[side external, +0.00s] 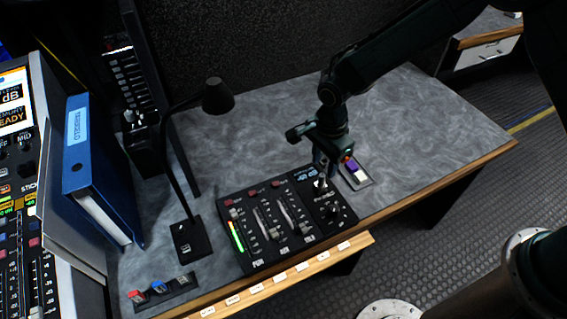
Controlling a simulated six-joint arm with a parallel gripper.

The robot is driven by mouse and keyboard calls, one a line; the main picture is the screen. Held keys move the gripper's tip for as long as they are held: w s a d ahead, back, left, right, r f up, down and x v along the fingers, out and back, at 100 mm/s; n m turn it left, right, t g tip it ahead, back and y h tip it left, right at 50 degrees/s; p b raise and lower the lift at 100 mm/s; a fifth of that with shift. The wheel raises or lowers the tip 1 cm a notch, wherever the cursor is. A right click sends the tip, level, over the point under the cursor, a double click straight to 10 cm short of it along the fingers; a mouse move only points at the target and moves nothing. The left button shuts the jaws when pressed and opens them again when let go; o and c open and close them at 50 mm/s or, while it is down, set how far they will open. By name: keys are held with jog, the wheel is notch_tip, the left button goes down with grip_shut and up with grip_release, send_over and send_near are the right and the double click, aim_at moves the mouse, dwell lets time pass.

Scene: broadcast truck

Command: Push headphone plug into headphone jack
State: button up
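My gripper (320,172) points down over the right part of a black mixer panel (261,257). Its fingers are closed around the upper part of a small silver headphone plug (321,184), which looks upright. The plug's lower end is at the panel's upper right area, just above the white lettering. The headphone jack is hidden at or under the plug tip. I cannot tell whether the tip is above the jack or partly in it.
A small holder with purple and white pieces (354,169) lies right of the gripper. A black gooseneck lamp (190,239) stands left of the mixer, its head (218,97) high behind. A blue binder (88,165) stands far left. The grey desk (430,125) is clear at right.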

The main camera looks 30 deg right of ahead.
notch_tip(320, 180, up, 8)
dwell(0.4)
jog(key=shift+r, duration=0.1)
dwell(0.4)
notch_tip(320, 180, up, 11)
jog(key=n+t, duration=0.1)
jog(key=n, duration=0.3)
send_over(324, 175)
jog(key=s+d, duration=0.3)
jog(key=d, duration=0.3)
jog(key=s+d+r+n+t, duration=0.2)
jog(key=s+d+r+n, duration=0.25)
jog(key=s+r, duration=0.2)
jog(key=s+d+r+n+t, duration=0.1)
jog(key=s+d+n, duration=0.3)
jog(key=s, duration=0.4)
jog(key=s+d+r+n+t, duration=0.1)
jog(key=s+d+r+n, duration=0.2)
jog(key=s, duration=0.5)
jog(key=shift+d+r+n+t, duration=0.2)
jog(key=shift+d+n+t, duration=0.1)
jog(key=shift+d+n, duration=0.1)
